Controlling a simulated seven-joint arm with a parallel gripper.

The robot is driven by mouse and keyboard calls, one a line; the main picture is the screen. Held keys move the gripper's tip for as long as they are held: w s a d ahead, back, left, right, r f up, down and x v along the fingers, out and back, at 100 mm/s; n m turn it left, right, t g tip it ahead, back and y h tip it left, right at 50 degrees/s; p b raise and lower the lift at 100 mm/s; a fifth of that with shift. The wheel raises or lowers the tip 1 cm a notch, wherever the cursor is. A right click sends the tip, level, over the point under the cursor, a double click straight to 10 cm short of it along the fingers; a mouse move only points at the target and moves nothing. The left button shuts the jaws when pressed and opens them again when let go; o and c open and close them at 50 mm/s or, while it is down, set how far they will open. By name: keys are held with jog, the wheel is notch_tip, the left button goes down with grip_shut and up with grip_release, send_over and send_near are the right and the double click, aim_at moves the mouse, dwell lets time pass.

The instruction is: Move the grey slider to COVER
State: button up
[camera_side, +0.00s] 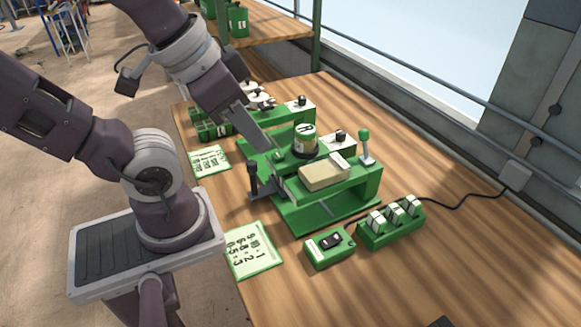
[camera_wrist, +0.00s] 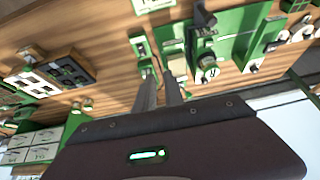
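The green seeder machine (camera_side: 335,208) stands on the wooden bench, with a beige block (camera_side: 325,174) on its top. A dark upright handle (camera_side: 253,177) sits at its left end, and a green-knobbed lever (camera_side: 365,144) stands at its back right. I cannot single out the grey slider or read a COVER mark. My gripper (camera_side: 268,149) points down behind and left of the block, near a round labelled pot (camera_side: 305,140). In the wrist view two grey fingers of my gripper (camera_wrist: 160,88) stand apart with a narrow gap and nothing clearly held between them.
A switch box (camera_side: 330,246) and a green block with several white rockers (camera_side: 396,215) stand in front of the machine. Number cards (camera_side: 253,250) and (camera_side: 210,160) lie along the left edge. More green units stand behind. The right front of the bench (camera_side: 470,250) is mostly clear.

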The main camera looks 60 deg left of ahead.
jog(key=o, duration=0.5)
jog(key=w+a+f+m+g, duration=0.1)
jog(key=a, duration=0.1)
jog(key=w+a+f+m+g+y, duration=0.1)
jog(key=w+g, duration=0.1)
jog(key=shift+a+f+m+y, duration=0.3)
jog(key=shift+a+f, duration=0.05)
jog(key=shift+a, duration=0.05)
jog(key=m+g+y, duration=0.1)
jog(key=m+g, duration=0.4)
send_near(253, 163)
jog(key=d, duration=0.1)
jog(key=shift+m+g+y, duration=0.3)
jog(key=shift+m+g, duration=0.1)
jog(key=shift+m, duration=0.2)
jog(key=x, duration=0.8)
jog(key=shift+w+a+f, duration=0.2)
jog(key=shift+a+f, duration=0.05)
jog(key=shift+a, duration=0.2)
jog(key=shift+s+a+f, duration=0.1)
jog(key=shift+f, duration=0.3)
grip_shut()
